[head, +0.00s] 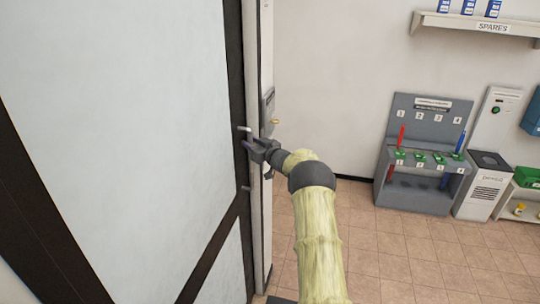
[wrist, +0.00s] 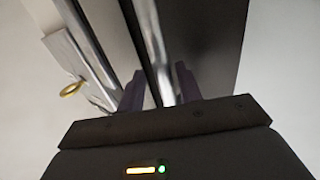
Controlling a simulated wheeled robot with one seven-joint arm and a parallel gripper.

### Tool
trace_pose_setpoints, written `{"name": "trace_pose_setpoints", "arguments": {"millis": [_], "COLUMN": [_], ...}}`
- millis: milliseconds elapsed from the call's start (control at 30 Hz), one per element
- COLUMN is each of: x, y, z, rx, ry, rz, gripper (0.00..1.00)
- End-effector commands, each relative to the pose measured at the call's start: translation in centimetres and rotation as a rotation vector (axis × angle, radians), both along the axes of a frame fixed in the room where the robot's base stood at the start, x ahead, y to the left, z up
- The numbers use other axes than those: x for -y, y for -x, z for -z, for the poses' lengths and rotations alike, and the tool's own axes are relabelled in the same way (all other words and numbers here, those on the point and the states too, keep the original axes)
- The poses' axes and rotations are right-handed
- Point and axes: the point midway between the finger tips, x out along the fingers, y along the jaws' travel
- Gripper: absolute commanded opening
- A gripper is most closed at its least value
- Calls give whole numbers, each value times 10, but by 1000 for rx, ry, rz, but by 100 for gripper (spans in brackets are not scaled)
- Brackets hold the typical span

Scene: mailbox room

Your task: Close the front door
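The front door (head: 130,120) fills the left of the head view, with pale panels and a dark frame. A silver handle (head: 244,128) shows at its right edge. My gripper (head: 253,147) is at that edge, just below the visible top of the handle. In the wrist view its two dark fingers (wrist: 159,86) are apart, with a shiny metal bar (wrist: 153,45) running between them. Gaps show beside the bar, so the gripper looks open around it; contact cannot be made out. Whether the door is fully against its frame cannot be told.
A pale door post (head: 266,60) stands right of the door, with a grey plate and brass piece (head: 274,121). A grey rack (head: 420,155) with coloured tools and a white bin (head: 485,185) stand at the right wall. Tiled floor (head: 380,250) between is clear.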

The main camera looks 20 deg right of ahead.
Motion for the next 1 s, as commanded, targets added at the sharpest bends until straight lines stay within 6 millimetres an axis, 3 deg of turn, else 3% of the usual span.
{"name": "trace_pose_setpoints", "arguments": {"millis": [367,1000], "x": [10,43], "y": [45,151], "z": [2,1], "rx": [-1,0], "ry": [-1,0], "rz": [-2,1], "gripper": [35,35]}}
